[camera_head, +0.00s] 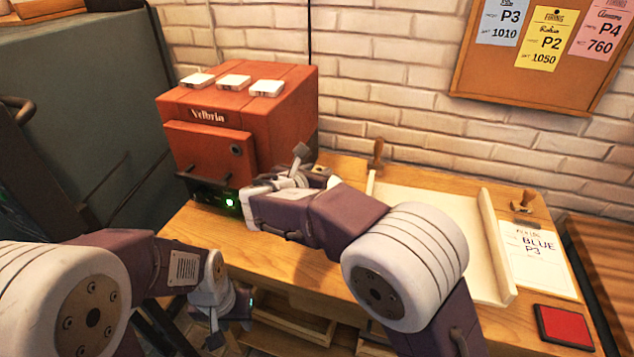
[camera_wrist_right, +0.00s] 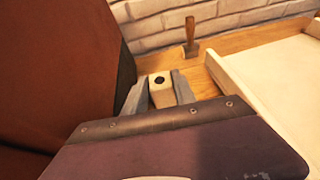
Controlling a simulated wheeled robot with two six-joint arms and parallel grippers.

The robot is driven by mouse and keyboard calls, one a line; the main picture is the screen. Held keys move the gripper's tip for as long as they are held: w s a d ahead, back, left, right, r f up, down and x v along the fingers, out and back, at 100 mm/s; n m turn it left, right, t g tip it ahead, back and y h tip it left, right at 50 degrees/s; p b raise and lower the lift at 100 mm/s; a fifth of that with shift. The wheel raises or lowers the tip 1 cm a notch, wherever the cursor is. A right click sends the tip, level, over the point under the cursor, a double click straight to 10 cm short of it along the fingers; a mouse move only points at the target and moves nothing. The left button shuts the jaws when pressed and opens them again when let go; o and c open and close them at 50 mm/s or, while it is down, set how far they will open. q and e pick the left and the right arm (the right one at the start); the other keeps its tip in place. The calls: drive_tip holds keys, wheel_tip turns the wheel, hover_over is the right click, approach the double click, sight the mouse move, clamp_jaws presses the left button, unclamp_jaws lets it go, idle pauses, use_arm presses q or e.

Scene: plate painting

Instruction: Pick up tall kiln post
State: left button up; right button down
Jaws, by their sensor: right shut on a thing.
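A pale cream kiln post (camera_wrist_right: 161,88) with a dark round hole in its top end stands between the grey fingers of my right gripper (camera_wrist_right: 160,94) in the right wrist view. The fingers are shut on it, beside the red kiln (camera_head: 215,120). In the head view my right arm and gripper hide most of the post and its lower end. My left gripper (camera_head: 232,312) hangs low in front of the workbench, away from the post. Its fingers are too unclear to tell whether they are open.
The workbench (camera_head: 255,262) carries a pale board with raised side rails (camera_head: 495,240), a wooden-handled tool (camera_head: 378,153), a card reading "BLUE P3" (camera_head: 540,262) and a red pad (camera_head: 563,327). Small white blocks (camera_head: 234,82) lie on the kiln. A brick wall stands behind.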

wheel_tip(320, 180, up, 23)
drive_tip(key=p, duration=0.8)
